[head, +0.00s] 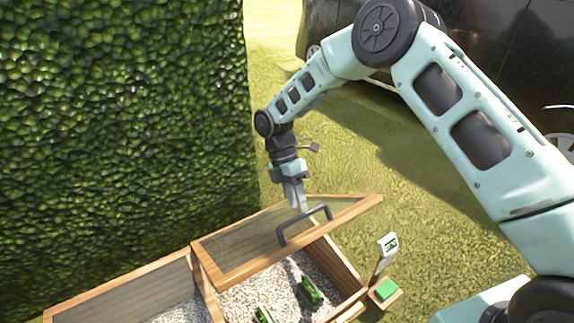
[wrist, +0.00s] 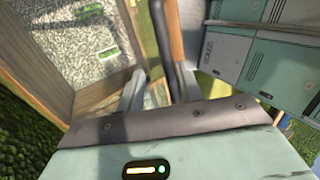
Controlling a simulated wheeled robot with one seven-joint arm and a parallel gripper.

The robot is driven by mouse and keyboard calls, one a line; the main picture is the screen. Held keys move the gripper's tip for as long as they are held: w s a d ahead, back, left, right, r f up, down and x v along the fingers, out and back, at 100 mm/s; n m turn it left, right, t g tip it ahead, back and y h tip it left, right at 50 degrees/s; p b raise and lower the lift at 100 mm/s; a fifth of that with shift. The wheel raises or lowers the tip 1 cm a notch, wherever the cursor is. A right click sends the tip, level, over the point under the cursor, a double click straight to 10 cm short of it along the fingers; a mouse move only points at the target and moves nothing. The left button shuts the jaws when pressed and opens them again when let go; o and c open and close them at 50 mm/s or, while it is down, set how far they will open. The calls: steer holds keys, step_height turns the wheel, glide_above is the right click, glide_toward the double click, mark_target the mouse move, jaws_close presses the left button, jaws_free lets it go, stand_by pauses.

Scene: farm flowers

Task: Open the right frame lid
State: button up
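The right frame lid (head: 232,268) is a wood-edged, see-through panel, tilted up with its near edge raised above the gravel box. Its dark bar handle (head: 304,224) is on the near side. My gripper (head: 297,205) points down at the lid, just behind the handle in the head view. In the wrist view my two fingers (wrist: 158,92) stand apart, and the dark handle bar (wrist: 158,30) runs close to the right finger. Whether they touch the handle or lid is not clear.
The left frame lid (head: 120,287) lies beside it at lower left. A small sign (head: 387,246) and a green block (head: 385,290) stand at the right. A tall hedge (head: 120,120) rises behind; a dark vehicle (head: 480,35) is at the back right.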

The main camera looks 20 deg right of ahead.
steer(key=p+v, duration=0.1)
steer(key=v, duration=1.4)
steer(key=shift+r, duration=0.25)
steer(key=s+a+r+m+t+y, duration=0.1)
steer(key=s+a+r+m, duration=0.25)
steer(key=s, duration=0.45)
steer(key=s+a+r+m+t, duration=0.2)
steer(key=s+a+r, duration=0.2)
steer(key=s, duration=0.5)
steer(key=s+d+f+m+t+y, duration=0.1)
steer(key=s+d+m, duration=0.25)
steer(key=s, duration=0.65)
steer(key=s+d+f+m+t, duration=0.1)
steer(key=s+d+m+t, duration=0.3)
steer(key=s, duration=0.6)
step_height(320, 180, up, 13)
steer(key=m+g+p, duration=0.1)
steer(key=g+p, duration=0.1)
steer(key=p, duration=1.1)
steer(key=shift+w+a+f, duration=0.2)
steer(key=shift+a, duration=0.2)
